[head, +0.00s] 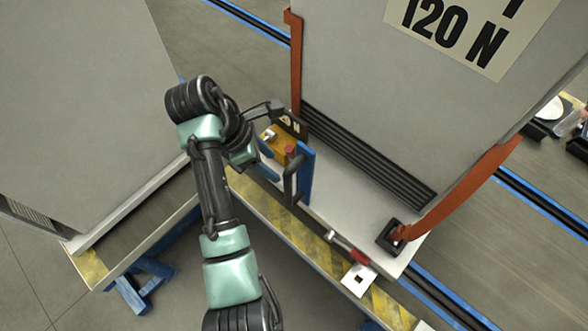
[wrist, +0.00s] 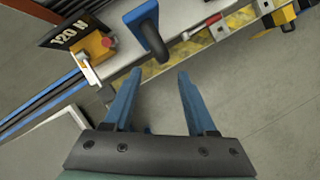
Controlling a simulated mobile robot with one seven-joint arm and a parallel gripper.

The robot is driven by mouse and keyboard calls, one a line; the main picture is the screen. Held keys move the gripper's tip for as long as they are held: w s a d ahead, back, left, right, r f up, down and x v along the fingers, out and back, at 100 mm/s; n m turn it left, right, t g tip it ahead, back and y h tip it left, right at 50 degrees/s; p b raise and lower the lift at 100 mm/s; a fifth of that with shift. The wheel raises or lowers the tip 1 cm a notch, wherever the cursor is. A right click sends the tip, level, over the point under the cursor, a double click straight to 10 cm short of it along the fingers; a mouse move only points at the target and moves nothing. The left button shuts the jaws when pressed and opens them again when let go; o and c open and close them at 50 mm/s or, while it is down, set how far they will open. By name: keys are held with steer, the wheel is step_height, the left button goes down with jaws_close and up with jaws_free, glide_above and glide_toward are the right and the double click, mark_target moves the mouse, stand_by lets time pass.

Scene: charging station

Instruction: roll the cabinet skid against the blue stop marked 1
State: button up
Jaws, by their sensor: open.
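The cabinet skid shows in the head view as a tall grey cabinet (head: 350,60) on a pale deck (head: 340,195), with orange straps and a sign reading 120 N. A dark upright handle (head: 293,180) stands at its near edge, and the handle (wrist: 150,32) also shows in the wrist view. My gripper (wrist: 157,76) is open and empty. Its two blue fingers point toward the handle, which lies just beyond the fingertips and not clearly between them. In the head view my arm partly covers this area. I cannot make out a blue stop marked 1.
A second large grey cabinet (head: 80,90) stands on a low base at left. A yellow box with a red button (wrist: 98,45) sits beside the handle. A red lever (head: 350,248) lies along the deck edge. Black rails with blue borders (head: 540,205) cross the floor.

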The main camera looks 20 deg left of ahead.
steer(key=x, duration=1.3)
steer(key=shift+s+d+b, duration=0.2)
steer(key=shift+b, duration=0.2)
steer(key=shift+c, duration=0.4)
jaws_close()
stand_by(0.4)
